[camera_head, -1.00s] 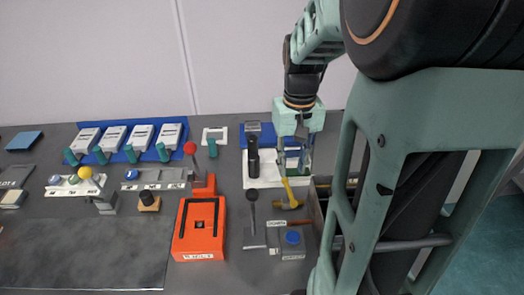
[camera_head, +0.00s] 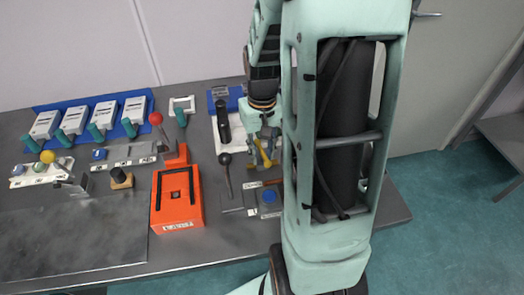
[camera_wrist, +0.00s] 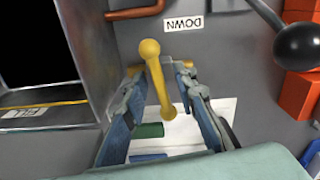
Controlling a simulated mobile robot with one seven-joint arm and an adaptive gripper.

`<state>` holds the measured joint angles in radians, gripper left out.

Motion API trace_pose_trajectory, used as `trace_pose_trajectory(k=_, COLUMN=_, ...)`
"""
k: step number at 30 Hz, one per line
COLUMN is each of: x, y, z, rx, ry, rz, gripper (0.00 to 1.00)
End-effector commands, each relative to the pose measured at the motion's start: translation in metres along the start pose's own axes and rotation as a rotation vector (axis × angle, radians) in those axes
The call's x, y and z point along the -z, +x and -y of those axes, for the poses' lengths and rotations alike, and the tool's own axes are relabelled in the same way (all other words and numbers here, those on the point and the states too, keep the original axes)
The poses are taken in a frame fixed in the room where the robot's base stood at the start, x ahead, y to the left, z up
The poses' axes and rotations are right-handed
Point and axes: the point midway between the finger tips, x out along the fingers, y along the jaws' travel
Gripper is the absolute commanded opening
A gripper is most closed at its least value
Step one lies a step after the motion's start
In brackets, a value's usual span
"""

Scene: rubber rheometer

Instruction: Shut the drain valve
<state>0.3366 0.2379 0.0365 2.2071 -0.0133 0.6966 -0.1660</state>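A yellow lever handle (camera_wrist: 157,82) with rounded ends, which looks like the valve handle, stands between my gripper's fingers in the wrist view. It also shows in the head view (camera_head: 263,154), partly hidden by my gripper. A yellow stub sticks out sideways behind it. My gripper (camera_wrist: 160,76) is open, with one finger on each side of the handle and gaps visible between. In the head view my gripper (camera_head: 262,140) is at the right part of the bench. No drain label is readable on the handle.
A copper-coloured pipe (camera_wrist: 134,13) lies at upper left. In the head view an orange box (camera_head: 178,201) and a blue-topped block (camera_head: 269,200) are nearby.

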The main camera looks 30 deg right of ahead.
Motion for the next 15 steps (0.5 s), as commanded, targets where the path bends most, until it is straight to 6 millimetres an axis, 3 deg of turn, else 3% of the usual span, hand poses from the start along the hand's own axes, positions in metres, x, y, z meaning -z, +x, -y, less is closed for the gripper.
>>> trace_pose_trajectory(k=1, x=0.0, y=-0.0001, z=0.0, rx=0.0, ry=0.0, rz=0.0, gripper=0.23)
trace_pose_trajectory(k=7, x=0.0, y=-0.0003, z=0.0, rx=0.0, ry=0.0, rz=0.0, gripper=0.01)
trace_pose_trajectory(k=15, x=0.0001, y=-0.0001, z=0.0003, rx=0.0, ry=0.023, rz=0.0, gripper=0.0)
